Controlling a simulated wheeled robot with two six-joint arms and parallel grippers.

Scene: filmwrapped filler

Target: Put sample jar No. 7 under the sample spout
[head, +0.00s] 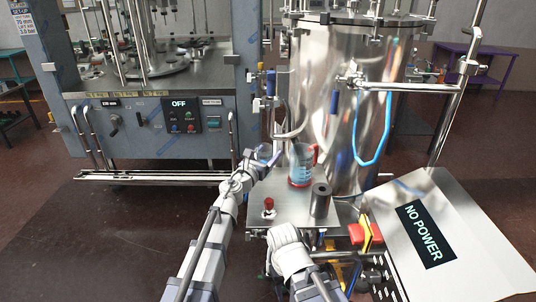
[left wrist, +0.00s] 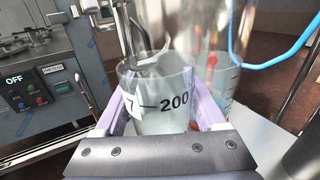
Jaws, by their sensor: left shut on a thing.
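Sample jar No. 7 is a clear jar with a white "7" label and a "200" mark. In the left wrist view, the jar (left wrist: 160,102) stands between the pale fingers of my left gripper (left wrist: 163,118), which is shut on it. In the head view, my left gripper (head: 258,160) holds the jar (head: 265,152) by the tank's lower left side, above the steel shelf. A bent steel pipe (head: 291,134) by blue-handled valves comes down close to the jar. I cannot tell whether its mouth is over the jar. My right arm's end (head: 286,245) is low in front; its fingers are not clear.
A measuring jug (head: 300,166) with a red handle stands right of the jar on the steel shelf (head: 285,212). A dark metal cylinder (head: 320,200) and a red knob (head: 268,204) are in front. The shiny tank (head: 345,100) stands behind. A "NO POWER" panel (head: 426,236) is at right.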

